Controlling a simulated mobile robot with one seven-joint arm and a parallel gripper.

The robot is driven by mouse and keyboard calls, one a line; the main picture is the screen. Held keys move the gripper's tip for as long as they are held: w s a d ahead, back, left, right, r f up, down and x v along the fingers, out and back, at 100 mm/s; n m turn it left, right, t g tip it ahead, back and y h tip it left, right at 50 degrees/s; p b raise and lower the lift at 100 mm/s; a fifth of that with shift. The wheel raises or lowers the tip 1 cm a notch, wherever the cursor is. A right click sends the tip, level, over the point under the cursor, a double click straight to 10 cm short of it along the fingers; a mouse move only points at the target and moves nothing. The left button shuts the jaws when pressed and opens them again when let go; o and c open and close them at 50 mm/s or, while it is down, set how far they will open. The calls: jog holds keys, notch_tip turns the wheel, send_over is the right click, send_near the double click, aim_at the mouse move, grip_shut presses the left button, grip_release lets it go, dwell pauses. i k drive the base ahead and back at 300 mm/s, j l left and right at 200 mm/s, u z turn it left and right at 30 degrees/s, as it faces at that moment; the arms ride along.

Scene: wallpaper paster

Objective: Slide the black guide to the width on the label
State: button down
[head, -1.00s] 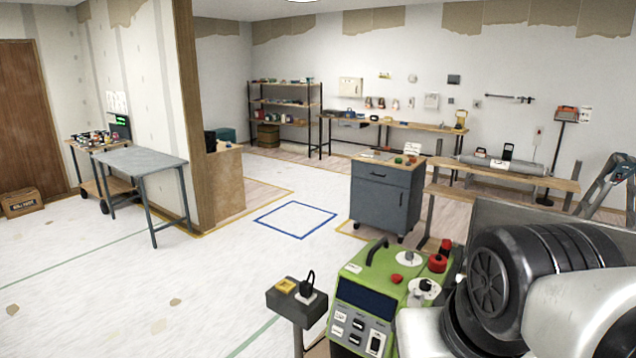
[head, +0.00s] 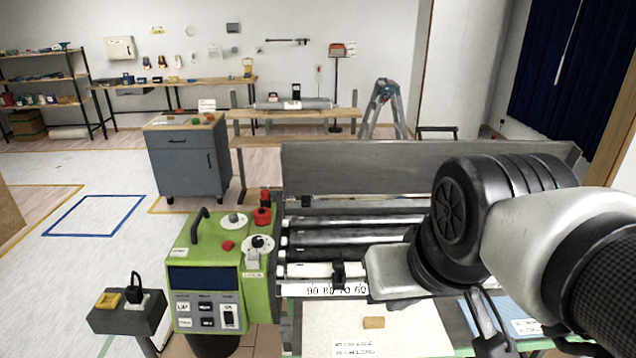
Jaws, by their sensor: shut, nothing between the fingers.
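A paster machine stands before me, with long grey rollers (head: 350,238) behind a number strip (head: 336,290) that reads 90, 80, 70, 60. The black guide (head: 339,272) sits just above the strip, around the 80 to 70 marks; its exact setting is unclear. A cream sheet (head: 415,325) lies in front with small printed lines (head: 352,349), too blurred to read. A paper label (head: 526,327) on a blue sheet is also unreadable. My black and white arm crosses the right side and hides the strip's right end.
A green control box (head: 215,270) with red knobs stands left of the rollers. A small switch post (head: 128,318) is further left. A tan block (head: 373,322) lies on the cream sheet. A grey panel (head: 350,165) rises behind the rollers. The left floor is open.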

aim_at(338, 278)
jog(key=z, duration=1.6)
jog(key=i, duration=0.1)
jog(key=i+l+u, duration=0.1)
jog(key=i, duration=0.3)
jog(key=i+l+u, duration=0.35)
jog(key=l, duration=0.25)
jog(key=i+l+u, duration=0.3)
jog(key=l, duration=0.35)
jog(key=i+l+u, duration=0.2)
jog(key=l, duration=0.2)
jog(key=k, duration=0.05)
